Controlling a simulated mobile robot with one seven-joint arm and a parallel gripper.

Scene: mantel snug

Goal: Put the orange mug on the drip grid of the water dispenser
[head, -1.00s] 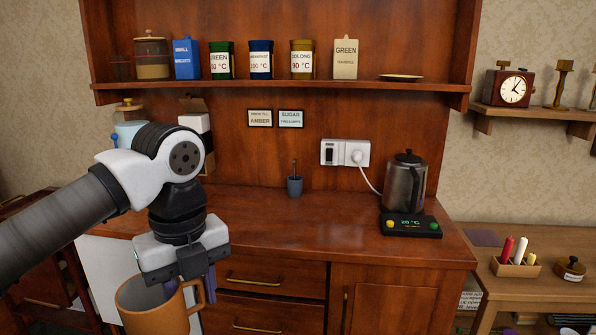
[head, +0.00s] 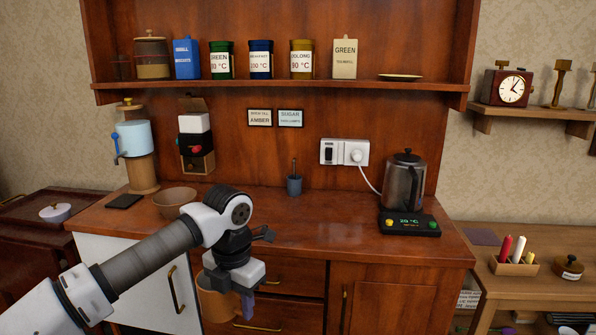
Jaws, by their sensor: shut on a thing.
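My gripper (head: 246,300) is shut on the orange mug (head: 215,303), which hangs in front of the cabinet drawers, below the counter's front edge. The fingers are at the mug's right side, by its handle; the grip is partly hidden. The mug looks upright. The water dispenser (head: 136,138) appears to be the light-blue tank with a blue tap on a wooden stand, at the counter's left back. A flat dark square, apparently its drip grid (head: 124,201), lies at its foot with nothing on it. The mug is to the right of it and lower.
A brown bowl (head: 174,200) stands on the counter (head: 330,225) between my arm and the dispenser. A small blue cup (head: 295,186) and a kettle (head: 404,180) stand further right. The middle of the counter is clear.

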